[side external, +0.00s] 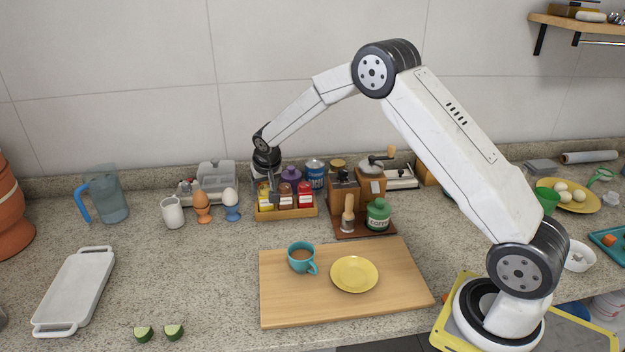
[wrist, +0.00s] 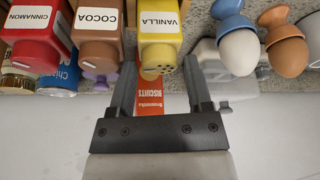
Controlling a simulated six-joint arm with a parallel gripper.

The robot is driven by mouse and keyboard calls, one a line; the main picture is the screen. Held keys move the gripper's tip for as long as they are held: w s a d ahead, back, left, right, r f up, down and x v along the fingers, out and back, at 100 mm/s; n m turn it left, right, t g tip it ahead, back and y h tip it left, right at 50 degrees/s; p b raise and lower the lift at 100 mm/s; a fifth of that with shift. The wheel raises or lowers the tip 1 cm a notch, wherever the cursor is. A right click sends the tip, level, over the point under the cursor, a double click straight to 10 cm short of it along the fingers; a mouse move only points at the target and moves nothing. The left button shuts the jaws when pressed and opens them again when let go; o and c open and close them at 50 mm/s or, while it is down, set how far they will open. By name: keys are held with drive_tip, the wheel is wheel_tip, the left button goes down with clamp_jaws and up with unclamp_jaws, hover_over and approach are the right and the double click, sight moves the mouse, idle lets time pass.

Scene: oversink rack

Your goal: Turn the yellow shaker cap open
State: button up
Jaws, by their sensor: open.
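The yellow shaker labelled VANILLA (wrist: 160,38) stands at the left end of the front row in a wooden rack; it also shows in the side view (side external: 265,204). My gripper (wrist: 159,78) is open, with one finger on each side of the cap area and nothing gripped. I cannot tell whether the fingers touch the cap. In the side view my gripper (side external: 270,190) points down over the yellow shaker and partly hides it.
The brown COCOA shaker (wrist: 98,45) and red CINNAMON shaker (wrist: 38,40) stand close beside it in the rack (side external: 285,214). The blue egg cup (side external: 232,214) and orange egg cup (side external: 202,216) stand left of the rack. The cutting board (side external: 300,308) lies in front.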

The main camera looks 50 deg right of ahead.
clamp_jaws()
drive_tip(key=shift+n, duration=0.5)
unclamp_jaws()
drive_tip(key=shift+s+r, duration=0.1)
drive_tip(key=shift+r, duration=0.05)
drive_tip(key=v, duration=0.7)
drive_tip(key=shift+s+r, duration=0.15)
drive_tip(key=shift+r, duration=0.05)
